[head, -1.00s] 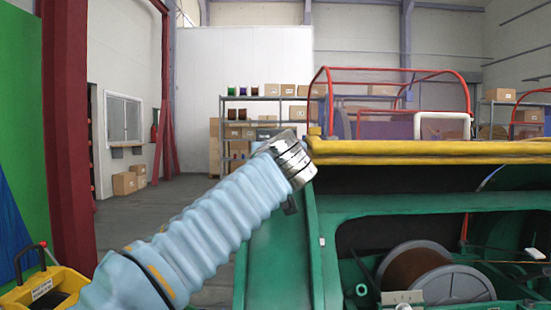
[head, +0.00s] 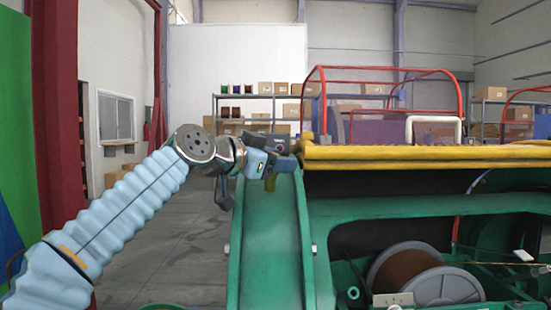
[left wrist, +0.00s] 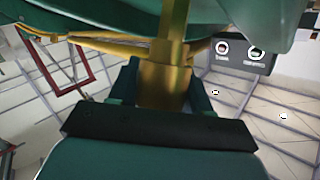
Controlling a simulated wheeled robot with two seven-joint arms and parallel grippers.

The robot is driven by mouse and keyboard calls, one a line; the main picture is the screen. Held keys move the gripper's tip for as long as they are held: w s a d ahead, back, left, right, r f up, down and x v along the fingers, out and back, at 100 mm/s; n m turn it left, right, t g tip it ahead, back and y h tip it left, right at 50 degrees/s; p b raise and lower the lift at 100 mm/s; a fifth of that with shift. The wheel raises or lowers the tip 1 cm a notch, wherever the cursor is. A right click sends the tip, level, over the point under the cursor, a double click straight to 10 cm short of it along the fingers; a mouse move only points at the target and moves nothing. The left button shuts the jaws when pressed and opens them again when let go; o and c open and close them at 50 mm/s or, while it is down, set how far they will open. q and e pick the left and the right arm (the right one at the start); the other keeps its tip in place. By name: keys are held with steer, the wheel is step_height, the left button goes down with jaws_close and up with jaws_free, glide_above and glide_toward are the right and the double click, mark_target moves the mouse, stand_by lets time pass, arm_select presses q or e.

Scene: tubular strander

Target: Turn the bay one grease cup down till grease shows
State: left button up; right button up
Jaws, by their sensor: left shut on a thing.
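The brass grease cup (left wrist: 163,84) fills the middle of the left wrist view, with a narrower brass stem running up from it to the green machine. My left gripper (head: 287,153) reaches in from the left at the left end of the yellow rail, above the sloping green frame. In the left wrist view its dark fingers (left wrist: 161,92) stand on both sides of the cup, shut on it. In the head view the cup is mostly hidden by the gripper. I cannot make out any grease. My right gripper is not in view.
The yellow rail (head: 420,153) runs right from the gripper along the green machine. A brown-wound spool (head: 408,270) sits in the bay below. A dark plate with two round labels (left wrist: 241,55) is beside the cup. Open floor (head: 165,225) lies left.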

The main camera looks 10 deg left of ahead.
arm_select(q)
steer(key=shift+s+d+f+m+g+h, duration=0.1)
steer(key=shift+m+g+h, duration=0.95)
steer(key=shift+m, duration=0.25)
steer(key=shift+g, duration=0.25)
steer(key=o, duration=1)
steer(key=shift+f, duration=0.1)
steer(key=shift+c, duration=0.2)
steer(key=b+v, duration=0.1)
steer(key=v, duration=1.2)
steer(key=shift+s+a+b, duration=0.25)
steer(key=shift+s+b, duration=0.05)
steer(key=shift+b, duration=0.05)
